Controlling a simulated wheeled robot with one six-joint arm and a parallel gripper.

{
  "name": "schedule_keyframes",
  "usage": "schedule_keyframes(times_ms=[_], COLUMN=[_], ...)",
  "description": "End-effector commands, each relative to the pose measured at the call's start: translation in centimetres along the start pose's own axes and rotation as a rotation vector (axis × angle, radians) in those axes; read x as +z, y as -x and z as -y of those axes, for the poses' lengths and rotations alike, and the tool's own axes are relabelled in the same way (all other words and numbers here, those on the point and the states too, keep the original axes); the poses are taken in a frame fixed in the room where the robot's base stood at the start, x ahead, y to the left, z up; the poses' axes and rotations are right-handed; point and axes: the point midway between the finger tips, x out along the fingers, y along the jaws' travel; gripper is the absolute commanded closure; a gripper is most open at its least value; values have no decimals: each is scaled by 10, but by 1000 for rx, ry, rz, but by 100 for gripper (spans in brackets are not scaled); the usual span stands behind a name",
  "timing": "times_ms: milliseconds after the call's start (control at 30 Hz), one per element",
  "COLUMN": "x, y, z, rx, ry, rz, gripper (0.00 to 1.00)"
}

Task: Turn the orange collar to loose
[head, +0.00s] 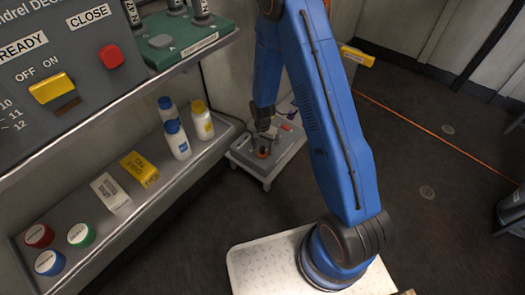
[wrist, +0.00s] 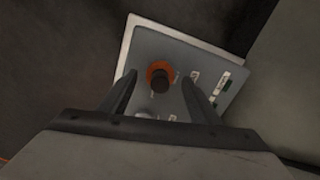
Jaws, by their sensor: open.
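The orange collar (wrist: 153,68) shows in the wrist view as a ring around a dark round post on a grey panel (wrist: 180,48). In the head view the collar (head: 262,154) is a small orange spot on the low grey stand (head: 285,150), partly hidden by my gripper. My gripper (wrist: 159,76) is open, with one finger on each side of the collar in the wrist view. It points down at the stand. I cannot tell whether the fingers touch the collar. Small labels (wrist: 221,82) on the panel are too blurred to read.
A shelf (head: 215,137) at the left holds bottles (head: 177,138), a yellow box (head: 139,168), a white box (head: 110,190) and round-lidded jars. A control panel (head: 60,60) stands above it. A wall is behind the stand. Dark floor (head: 400,170) is open to the right.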

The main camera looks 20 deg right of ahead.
Motion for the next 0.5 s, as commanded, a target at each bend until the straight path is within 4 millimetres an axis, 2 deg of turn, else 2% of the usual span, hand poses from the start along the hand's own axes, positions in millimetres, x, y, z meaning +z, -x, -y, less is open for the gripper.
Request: schedule_keyframes(times_ms=[200, 500], x=[0, 0], y=[-19, -23], z=[0, 0], rx=[0, 0], ry=[0, 0], rz=[0, 0], gripper=[43, 43])
